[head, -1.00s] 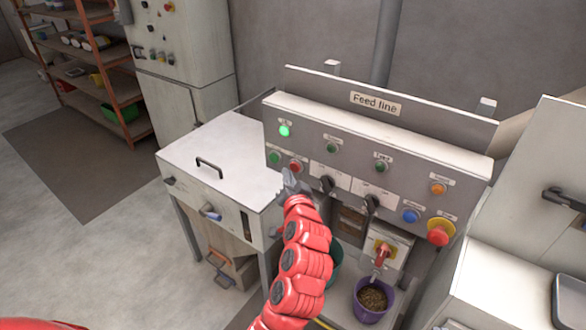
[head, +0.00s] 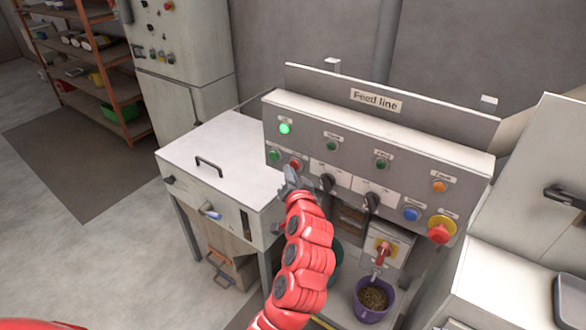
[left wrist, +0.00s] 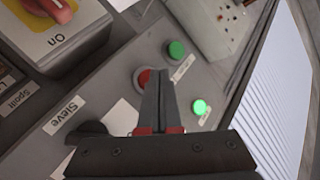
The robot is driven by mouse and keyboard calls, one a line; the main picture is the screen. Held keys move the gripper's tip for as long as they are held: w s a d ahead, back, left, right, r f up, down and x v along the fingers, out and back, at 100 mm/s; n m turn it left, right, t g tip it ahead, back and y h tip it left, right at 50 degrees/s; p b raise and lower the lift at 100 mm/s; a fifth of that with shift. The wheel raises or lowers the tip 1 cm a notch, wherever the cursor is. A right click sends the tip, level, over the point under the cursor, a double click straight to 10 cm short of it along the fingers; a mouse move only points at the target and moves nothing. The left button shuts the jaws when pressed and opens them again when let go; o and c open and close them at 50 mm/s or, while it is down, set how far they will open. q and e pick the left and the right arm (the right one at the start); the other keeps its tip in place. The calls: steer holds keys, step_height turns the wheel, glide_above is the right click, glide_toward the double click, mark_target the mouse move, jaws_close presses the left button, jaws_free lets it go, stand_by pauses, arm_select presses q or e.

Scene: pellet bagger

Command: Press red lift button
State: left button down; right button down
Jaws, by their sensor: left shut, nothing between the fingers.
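The red button (head: 295,164) sits at the lower left of the Feed line panel (head: 400,160). In the left wrist view the red button (left wrist: 145,75) is partly hidden behind my fingertips. My left gripper (head: 290,174) is shut and empty. Its tips are right at the red button's lower edge in the head view; I cannot tell whether they touch it. The left gripper also shows in the left wrist view (left wrist: 158,82). A green button (head: 274,155) is just left of the red one. My right gripper is not in view.
A lit green lamp (head: 285,128) is above the buttons. Black knobs (head: 327,183) are just right of my gripper. A red mushroom button (head: 439,231) and a purple bucket (head: 371,300) are farther right. A white-topped cabinet (head: 225,150) stands to the left.

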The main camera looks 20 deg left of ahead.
arm_select(q)
steer(key=shift+w+d, duration=0.15)
steer(key=shift+w, duration=0.2)
stand_by(0.6)
steer(key=shift+s, duration=0.1)
steer(key=shift+s+a, duration=0.25)
steer(key=shift+s, duration=0.35)
steer(key=s+a, duration=0.2)
steer(key=s, duration=0.3)
steer(key=shift+s, duration=0.35)
stand_by(0.3)
